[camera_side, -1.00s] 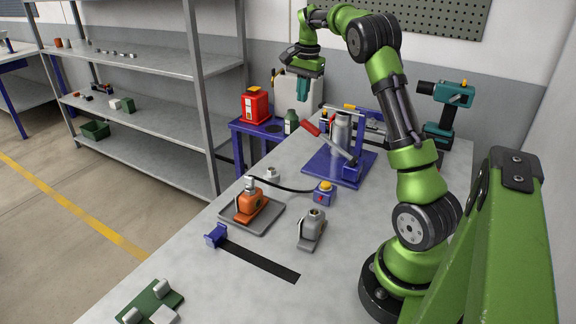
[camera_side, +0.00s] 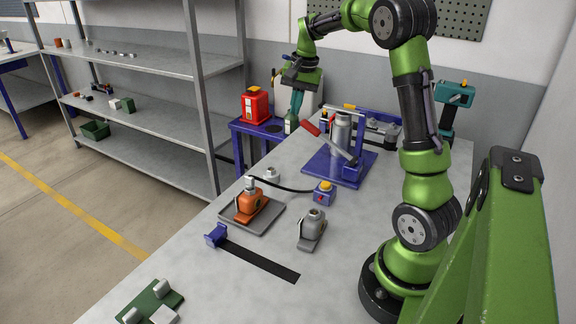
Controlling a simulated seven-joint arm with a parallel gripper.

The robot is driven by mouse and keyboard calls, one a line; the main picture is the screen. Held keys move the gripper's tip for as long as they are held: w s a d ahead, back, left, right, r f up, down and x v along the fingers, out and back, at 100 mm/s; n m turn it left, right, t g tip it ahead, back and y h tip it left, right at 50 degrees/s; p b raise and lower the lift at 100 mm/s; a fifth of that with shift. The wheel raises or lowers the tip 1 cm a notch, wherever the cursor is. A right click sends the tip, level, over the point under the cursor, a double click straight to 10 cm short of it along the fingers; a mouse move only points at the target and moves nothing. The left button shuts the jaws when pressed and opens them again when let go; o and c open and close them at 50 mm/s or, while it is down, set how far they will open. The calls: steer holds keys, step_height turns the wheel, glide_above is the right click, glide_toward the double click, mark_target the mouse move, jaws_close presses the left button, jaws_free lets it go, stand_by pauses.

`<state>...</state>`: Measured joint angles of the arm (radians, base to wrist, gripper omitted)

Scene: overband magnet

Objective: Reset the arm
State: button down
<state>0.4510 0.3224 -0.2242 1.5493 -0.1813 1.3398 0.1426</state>
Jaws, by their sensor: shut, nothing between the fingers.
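My gripper (camera_side: 296,103) is at the end of my green arm, high at the back of the bench. Its teal fingers are shut, point down and hold nothing. In the picture they overlap the top of a small dark green bottle (camera_side: 291,126) behind the bench's far edge; I cannot tell how far apart the two are in depth.
An orange tool (camera_side: 251,203) sits on a grey tray (camera_side: 271,216) on the bench. A grey tool (camera_side: 312,229), a button box (camera_side: 324,193) and a blue press with a red lever (camera_side: 316,167) stand nearby. A teal drill (camera_side: 454,95) is behind my arm.

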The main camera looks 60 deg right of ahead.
steer(key=s+a+r+n+t, duration=0.1)
steer(key=s+a+n, duration=0.2)
steer(key=a, duration=0.6)
steer(key=s+a+r+n+t+y, duration=0.1)
steer(key=s+a+n, duration=0.3)
steer(key=a, duration=0.6)
steer(key=s+a+r+n+t+y, duration=0.1)
steer(key=s+a+n+t, duration=0.2)
steer(key=s+a, duration=0.4)
steer(key=shift+s+a+r, duration=0.15)
steer(key=shift+s+a, duration=0.15)
steer(key=shift+a, duration=0.95)
steer(key=w+d+r+m, duration=0.1)
steer(key=d+m, duration=0.3)
steer(key=d, duration=0.7)
steer(key=w+d+r+m+g+h, duration=0.1)
steer(key=w+d+m, duration=0.2)
steer(key=d, duration=0.9)
steer(key=w+d+r+m+h, duration=0.1)
steer(key=d+m, duration=0.5)
steer(key=d, duration=0.6)
steer(key=shift+w+r+m+g, duration=0.2)
steer(key=shift+w+m+g, duration=0.1)
steer(key=shift+w+g, duration=0.15)
